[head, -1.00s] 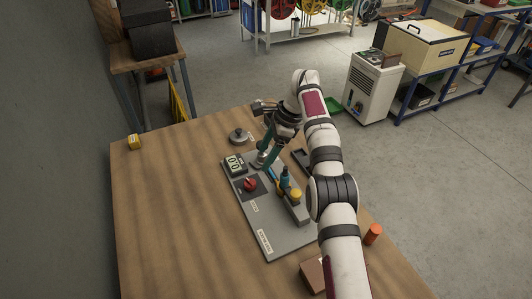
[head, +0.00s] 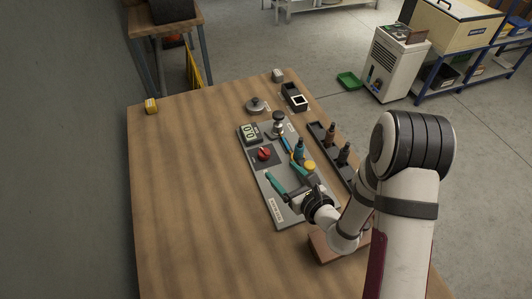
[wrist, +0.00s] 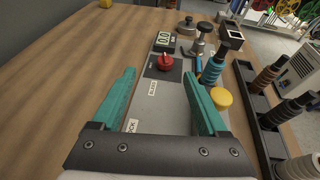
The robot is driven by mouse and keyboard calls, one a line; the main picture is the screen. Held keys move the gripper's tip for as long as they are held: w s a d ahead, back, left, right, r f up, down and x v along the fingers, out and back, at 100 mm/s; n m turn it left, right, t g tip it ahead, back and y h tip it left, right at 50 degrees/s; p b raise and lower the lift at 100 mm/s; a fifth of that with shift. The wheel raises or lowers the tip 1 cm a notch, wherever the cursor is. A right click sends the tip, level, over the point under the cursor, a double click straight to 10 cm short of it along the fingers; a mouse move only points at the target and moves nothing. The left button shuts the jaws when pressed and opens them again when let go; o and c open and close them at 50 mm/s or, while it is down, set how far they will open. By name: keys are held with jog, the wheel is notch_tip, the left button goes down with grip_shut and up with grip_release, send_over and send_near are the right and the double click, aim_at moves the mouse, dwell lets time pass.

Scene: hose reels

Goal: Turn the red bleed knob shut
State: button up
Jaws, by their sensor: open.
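The red bleed knob (head: 264,153) sits on a dark square on the grey panel (head: 262,183). In the wrist view the red knob (wrist: 165,62) lies beyond and between the fingertips, with a label reading "BLEED" below its square. My gripper (head: 284,176) has teal fingers spread apart over the near half of the panel, with nothing between them. In the wrist view my gripper (wrist: 158,75) points towards the knob and is apart from it. The panel's digital display (wrist: 164,41) reads about 0.0.
Right of the knob stand a blue bottle-like fitting (head: 299,149) and a yellow cap (head: 309,165). A silver fitting (head: 279,124) stands at the panel's far end. A black rack (wrist: 263,130) with dark fittings runs along the right. The table left of the panel is clear.

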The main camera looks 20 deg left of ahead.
aim_at(266, 155)
jog(key=shift+s+d+f+m+h, duration=0.35)
jog(key=shift+d+f+h, duration=0.1)
jog(key=shift+d+h, duration=0.25)
jog(key=shift+w+a+f, duration=0.15)
jog(key=shift+w+f, duration=0.1)
jog(key=x, duration=1.4)
jog(key=shift+w+a, duration=0.3)
jog(key=shift+r, duration=0.1)
